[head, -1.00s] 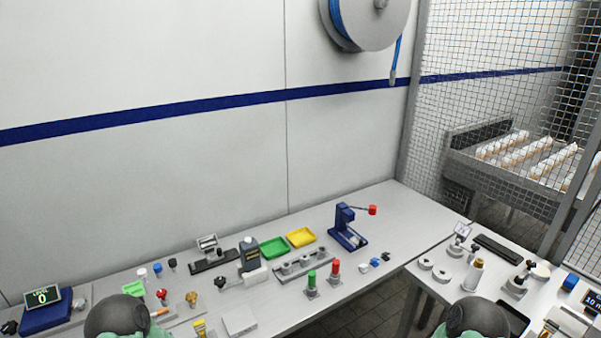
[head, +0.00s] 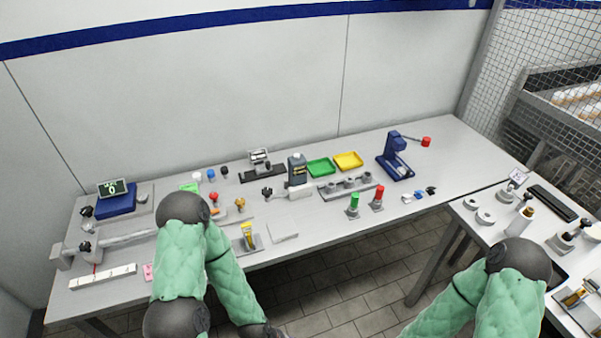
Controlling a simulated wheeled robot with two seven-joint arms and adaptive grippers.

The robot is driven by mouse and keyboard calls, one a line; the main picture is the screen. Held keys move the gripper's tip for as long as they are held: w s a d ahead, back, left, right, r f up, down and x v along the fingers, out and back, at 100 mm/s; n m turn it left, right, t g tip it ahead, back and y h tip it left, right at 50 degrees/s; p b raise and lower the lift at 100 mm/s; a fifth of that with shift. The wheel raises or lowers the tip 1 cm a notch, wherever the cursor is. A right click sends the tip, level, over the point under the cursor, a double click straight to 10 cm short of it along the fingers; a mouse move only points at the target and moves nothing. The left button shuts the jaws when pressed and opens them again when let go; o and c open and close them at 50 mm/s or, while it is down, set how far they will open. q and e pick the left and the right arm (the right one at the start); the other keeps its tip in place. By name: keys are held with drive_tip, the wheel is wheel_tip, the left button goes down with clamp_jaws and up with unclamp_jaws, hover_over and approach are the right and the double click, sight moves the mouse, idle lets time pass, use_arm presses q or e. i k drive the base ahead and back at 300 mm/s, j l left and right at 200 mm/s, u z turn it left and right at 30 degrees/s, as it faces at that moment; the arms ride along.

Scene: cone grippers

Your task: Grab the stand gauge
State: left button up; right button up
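I cannot tell for certain which thing is the stand gauge. One upright device with a small pale head on a black base (head: 262,171) stands at the back of the long table. Another small tilted display on a grey stand (head: 516,179) is at the back of the right table. Both are apart from my arms. My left arm's green sleeve and dark joints cover the front left of the long table; its gripper lies below the frame. My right arm crosses the front of the right table, and its gripper is also out of view.
The long table (head: 330,215) also holds a green tray (head: 321,167), a yellow tray (head: 348,161), a blue press with a red knob (head: 395,160), red and green posts (head: 353,204) and a level display (head: 113,190). A floor gap separates it from the right table. A mesh fence stands behind.

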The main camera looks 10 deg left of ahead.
sight(298, 169)
drive_tip(key=i+l+u, duration=0.25)
drive_tip(key=i+l, duration=0.2)
drive_tip(key=l, duration=0.2)
drive_tip(key=i+l+u, duration=0.15)
drive_tip(key=l, duration=0.2)
drive_tip(key=i+l+u, duration=0.15)
drive_tip(key=l, duration=0.25)
drive_tip(key=i, duration=0.1)
